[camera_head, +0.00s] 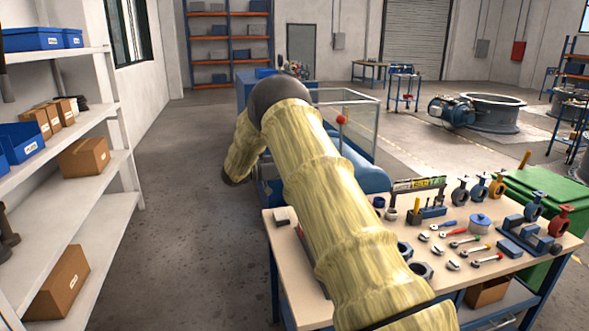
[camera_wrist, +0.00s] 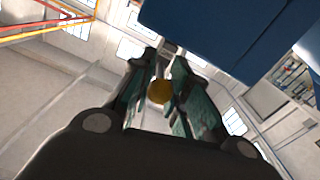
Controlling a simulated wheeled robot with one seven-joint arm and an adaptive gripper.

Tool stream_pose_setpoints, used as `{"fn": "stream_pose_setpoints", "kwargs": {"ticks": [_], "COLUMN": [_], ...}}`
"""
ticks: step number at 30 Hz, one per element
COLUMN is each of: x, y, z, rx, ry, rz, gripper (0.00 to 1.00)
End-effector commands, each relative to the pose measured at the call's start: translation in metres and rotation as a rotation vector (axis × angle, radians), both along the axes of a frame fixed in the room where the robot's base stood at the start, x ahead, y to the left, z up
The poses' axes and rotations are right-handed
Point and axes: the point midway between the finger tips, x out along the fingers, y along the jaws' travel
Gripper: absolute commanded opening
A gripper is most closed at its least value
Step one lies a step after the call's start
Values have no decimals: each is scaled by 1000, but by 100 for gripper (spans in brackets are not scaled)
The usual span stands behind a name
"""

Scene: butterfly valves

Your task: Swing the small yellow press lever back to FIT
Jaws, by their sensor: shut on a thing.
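In the wrist view a small dull-yellow round knob (camera_wrist: 159,92), which I take for the end of the press lever, sits between the two dark green fingers of my gripper (camera_wrist: 160,88). The fingers are shut on it. A thin pale rod seems to run up from the knob; the rest of the lever is hidden. A large blue body (camera_wrist: 225,30), probably the press, fills the upper right close beyond the fingers. In the head view my arm covers the gripper and the yellow lever. No FIT mark is readable.
A red ball-topped lever (camera_head: 341,120) stands by a clear guard behind my arm. The workbench (camera_head: 283,238) at the right carries valves and tools. A green bin (camera_head: 556,188) stands beyond it. White shelves (camera_head: 85,187) line the left; the floor (camera_head: 190,215) between is clear.

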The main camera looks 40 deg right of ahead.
Motion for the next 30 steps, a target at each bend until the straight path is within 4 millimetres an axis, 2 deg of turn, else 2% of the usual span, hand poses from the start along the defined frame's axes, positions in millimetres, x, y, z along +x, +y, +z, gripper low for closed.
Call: {"fn": "stream_pose_setpoints", "kwargs": {"ticks": [5, 6, 9, 10, 22, 26, 30], "x": [0, 1, 1, 1, 5, 13, 26], "y": [-1, -1, 0, 0, 6, 19, 40], "z": [1, 1, 1, 1, 1, 1, 0], "rx": [-3, -3, -2, -2, -2, -3, -3], "ry": [-1, -1, -1, -1, -1, -2, -1], "rz": [1, 1, 2, 2, 4, 4, 5], "gripper": [0, 21, 39, 41, 41, 41, 41]}}
